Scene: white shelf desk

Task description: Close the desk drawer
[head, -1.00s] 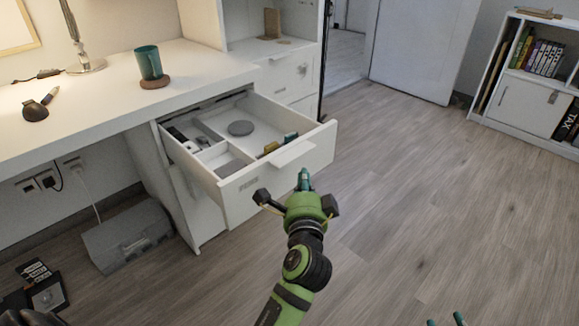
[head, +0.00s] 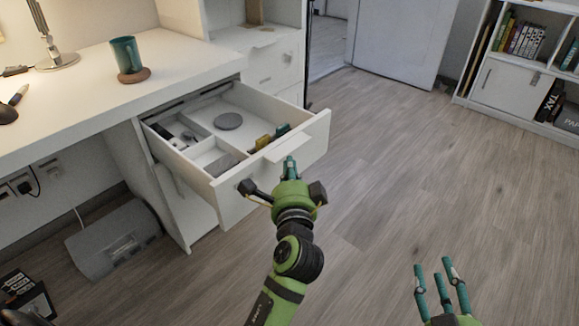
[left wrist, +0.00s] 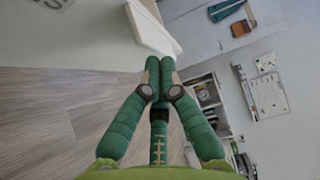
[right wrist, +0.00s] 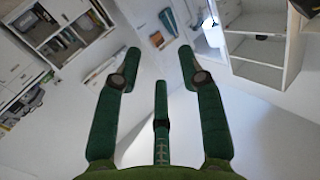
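The white desk drawer (head: 313,150) is pulled out from the desk, with its inside visible from above. A pale handle (head: 283,147) projects from the top of its front panel. My left gripper (head: 291,162) is just in front of the panel, by the handle; I cannot tell whether it touches. In the left wrist view its fingertips (left wrist: 159,66) are together with nothing between them, close to the white handle (left wrist: 152,28). My right gripper (head: 440,268) is at the lower right over the floor. In the right wrist view its fingers (right wrist: 159,62) are apart and empty.
The drawer holds a grey disc (head: 228,121) and several small items. A teal mug (head: 125,54) stands on a coaster on the desk (head: 75,95). A grey box (head: 115,240) is on the floor under the desk. A bookshelf (head: 505,95) stands at the right; the floor between is clear.

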